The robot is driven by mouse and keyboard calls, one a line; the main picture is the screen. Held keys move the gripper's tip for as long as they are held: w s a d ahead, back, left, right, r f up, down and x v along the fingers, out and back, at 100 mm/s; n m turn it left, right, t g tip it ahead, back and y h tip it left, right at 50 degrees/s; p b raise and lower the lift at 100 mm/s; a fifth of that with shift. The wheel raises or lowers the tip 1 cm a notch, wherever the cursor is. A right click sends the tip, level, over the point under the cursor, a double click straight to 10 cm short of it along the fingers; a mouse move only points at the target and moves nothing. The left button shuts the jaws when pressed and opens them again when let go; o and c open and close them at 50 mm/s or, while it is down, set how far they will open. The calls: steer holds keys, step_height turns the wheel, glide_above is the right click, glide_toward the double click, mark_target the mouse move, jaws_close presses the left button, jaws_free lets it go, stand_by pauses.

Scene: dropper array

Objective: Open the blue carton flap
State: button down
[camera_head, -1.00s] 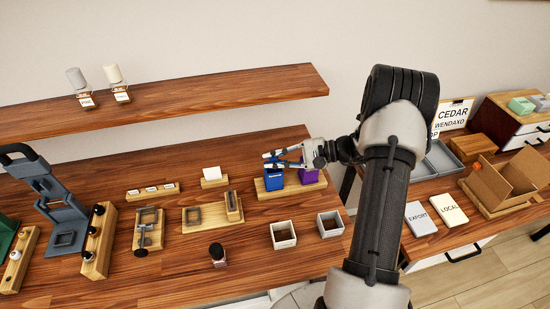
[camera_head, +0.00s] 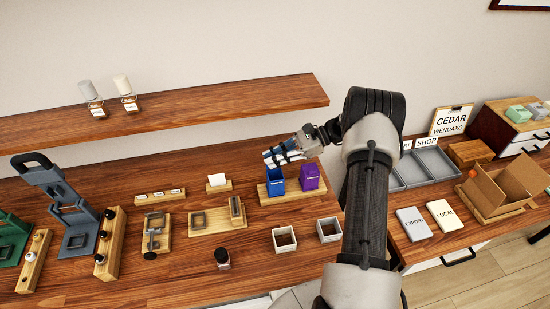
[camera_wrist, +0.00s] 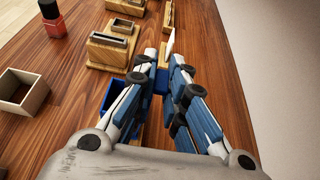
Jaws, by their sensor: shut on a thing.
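The blue carton (camera_head: 275,187) stands on a wooden base next to a purple carton (camera_head: 309,178). My gripper (camera_head: 270,159) is just above the blue carton's top, pointing left and somewhat down. In the wrist view my gripper (camera_wrist: 162,66) has its fingers close together, shut on a blue piece that I take for the carton flap (camera_wrist: 162,82). The carton body (camera_wrist: 115,96) shows beneath and beside the left finger. The fingers hide much of the carton's top and the flap's hinge.
Two small open boxes (camera_head: 284,239) stand in front of the cartons. Wooden fixtures (camera_head: 217,218) and a small dark-capped bottle (camera_head: 222,258) are to the left. A shelf (camera_head: 180,108) runs above the back of the table. A grey tray (camera_head: 425,168) is to the right.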

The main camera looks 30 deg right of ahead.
steer(key=shift+w+m+g, duration=0.15)
steer(key=shift+m+g, duration=0.15)
stand_by(0.4)
steer(key=c, duration=1.9)
jaws_free()
step_height(320, 180, up, 10)
steer(key=shift+f, duration=0.1)
